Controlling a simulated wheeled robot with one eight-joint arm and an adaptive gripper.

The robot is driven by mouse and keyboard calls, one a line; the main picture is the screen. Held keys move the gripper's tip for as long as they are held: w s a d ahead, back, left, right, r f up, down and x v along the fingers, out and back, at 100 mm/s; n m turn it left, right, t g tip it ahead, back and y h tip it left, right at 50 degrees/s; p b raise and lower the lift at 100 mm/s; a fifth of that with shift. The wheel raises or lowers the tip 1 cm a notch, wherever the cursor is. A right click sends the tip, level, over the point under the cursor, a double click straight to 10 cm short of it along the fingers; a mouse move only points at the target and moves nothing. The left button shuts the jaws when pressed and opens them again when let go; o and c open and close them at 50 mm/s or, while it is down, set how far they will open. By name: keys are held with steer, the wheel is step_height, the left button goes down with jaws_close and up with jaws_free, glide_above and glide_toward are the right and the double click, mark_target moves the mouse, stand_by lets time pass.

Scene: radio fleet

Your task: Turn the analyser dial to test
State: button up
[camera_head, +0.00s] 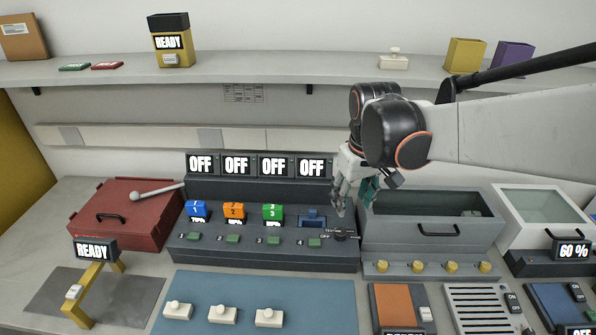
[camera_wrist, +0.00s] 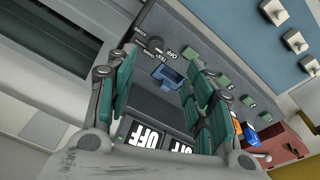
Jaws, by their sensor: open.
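The analyser dial (camera_head: 342,234) is a small dark knob at the right end of the long grey charging panel (camera_head: 260,255). It also shows in the wrist view (camera_wrist: 155,44), with small labels around it that include OFF and TEST. Which label it points to is too small to tell. My gripper (camera_head: 353,198) is open and empty, just above and behind the dial, fingers pointing down. In the wrist view the teal finger pads (camera_wrist: 155,85) stand wide apart, with the dial beyond the fingertips and untouched.
An empty blue bay (camera_head: 312,217) lies left of the dial, beside bays with blue, orange and green radios. Four-part OFF displays (camera_head: 256,165) rise behind. A blue mat (camera_head: 255,300) with white pieces lies in front.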

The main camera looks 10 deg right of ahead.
steer(key=g+p, duration=0.1)
steer(key=p, duration=0.1)
glide_above(341, 232)
steer(key=f, duration=0.1)
steer(key=shift+n+g, duration=0.4)
step_height(341, 232, down, 15)
steer(key=b, duration=0.5)
steer(key=shift+r, duration=0.2)
steer(key=c, duration=1.1)
